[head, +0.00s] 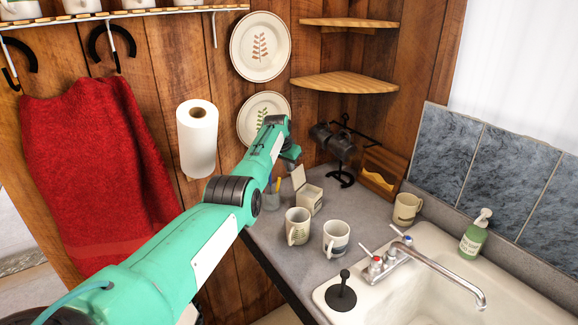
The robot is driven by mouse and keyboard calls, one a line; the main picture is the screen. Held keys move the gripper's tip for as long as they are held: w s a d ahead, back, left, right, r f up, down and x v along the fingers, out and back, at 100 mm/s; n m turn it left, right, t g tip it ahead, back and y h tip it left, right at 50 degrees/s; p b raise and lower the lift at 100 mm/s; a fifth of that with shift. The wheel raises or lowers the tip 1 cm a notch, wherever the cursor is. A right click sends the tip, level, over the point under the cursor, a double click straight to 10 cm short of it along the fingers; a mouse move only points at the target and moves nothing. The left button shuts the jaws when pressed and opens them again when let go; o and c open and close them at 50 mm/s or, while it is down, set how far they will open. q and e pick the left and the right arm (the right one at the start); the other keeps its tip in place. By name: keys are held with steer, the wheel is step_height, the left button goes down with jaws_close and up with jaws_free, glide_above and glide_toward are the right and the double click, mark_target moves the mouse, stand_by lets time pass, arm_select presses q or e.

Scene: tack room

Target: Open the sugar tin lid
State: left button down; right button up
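The sugar tin appears to be the small cream, square-sided box (309,198) on the grey counter, behind the mugs. Its lid (298,177) stands raised at the tin's left back side, tilted up from the rim. My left arm reaches in from the left over the counter's edge. Its wrist end bends down, and the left gripper (292,162) is small and partly hidden there, just above the raised lid. I cannot tell whether it touches the lid or whether its fingers are open. My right gripper is out of view.
Two mugs (297,227) (336,239) stand in front of the tin, and a third (407,209) to the right. A cup with pencils (271,196) is left of the tin. A black stand (341,179) is behind. The sink (430,285) fills the front right.

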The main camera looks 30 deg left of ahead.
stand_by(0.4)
arm_select(q)
steer(key=c, duration=1.9)
jaws_free()
steer(key=shift+a, duration=0.1)
steer(key=shift+v, duration=0.85)
steer(key=b+v, duration=0.3)
steer(key=v, duration=0.9)
steer(key=shift+s, duration=0.1)
